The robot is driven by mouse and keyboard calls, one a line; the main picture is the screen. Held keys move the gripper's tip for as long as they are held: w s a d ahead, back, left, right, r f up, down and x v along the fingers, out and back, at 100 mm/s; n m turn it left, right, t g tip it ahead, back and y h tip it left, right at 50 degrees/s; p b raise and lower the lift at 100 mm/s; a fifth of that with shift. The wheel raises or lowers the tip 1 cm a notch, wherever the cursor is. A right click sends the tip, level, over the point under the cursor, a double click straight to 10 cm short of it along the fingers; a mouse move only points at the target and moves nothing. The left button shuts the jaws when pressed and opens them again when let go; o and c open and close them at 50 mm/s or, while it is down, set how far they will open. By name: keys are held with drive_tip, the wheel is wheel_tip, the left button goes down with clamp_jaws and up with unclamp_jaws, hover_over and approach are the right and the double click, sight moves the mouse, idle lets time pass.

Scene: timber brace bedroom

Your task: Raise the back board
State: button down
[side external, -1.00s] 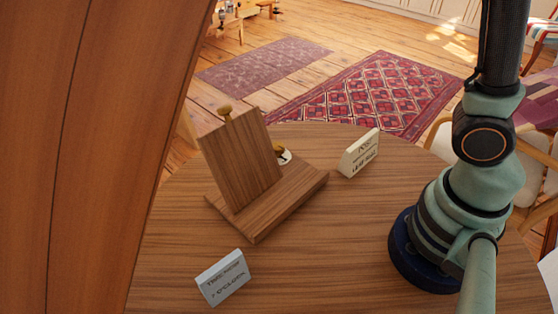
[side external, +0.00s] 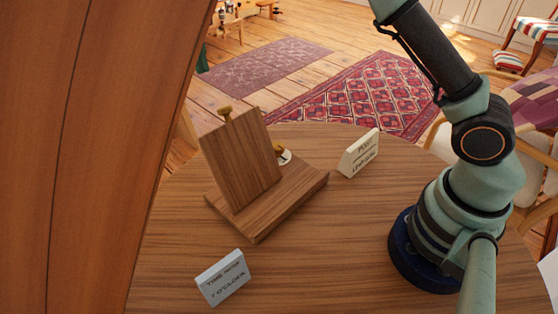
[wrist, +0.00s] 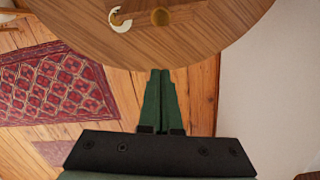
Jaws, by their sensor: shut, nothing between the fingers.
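The wooden back board (side external: 238,160) stands tilted on a flat wooden base (side external: 285,203) on the round table, in the side external view. A brass knob (side external: 225,112) shows at its top edge. A white dial with a brass part (side external: 284,156) sits behind the board, partly hidden by it. In the wrist view my gripper (wrist: 161,72) has its green fingers together and empty, beyond the table's edge. My gripper is outside the side external view.
A cream sign block (side external: 359,154) stands right of the base, and a pale blue-grey sign block (side external: 223,277) stands in front. The round tabletop (side external: 330,250) is clear between the base and my arm. A large wooden post (side external: 80,150) fills the left side.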

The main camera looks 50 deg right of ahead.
drive_tip(key=s+f, duration=0.4)
drive_tip(key=f, duration=0.2)
drive_tip(key=shift+s+a+f, duration=0.15)
drive_tip(key=shift+a+f, duration=0.05)
idle(0.5)
drive_tip(key=s+r, duration=0.2)
drive_tip(key=s, duration=0.6)
drive_tip(key=shift+s+r, duration=0.3)
drive_tip(key=shift+r, duration=0.05)
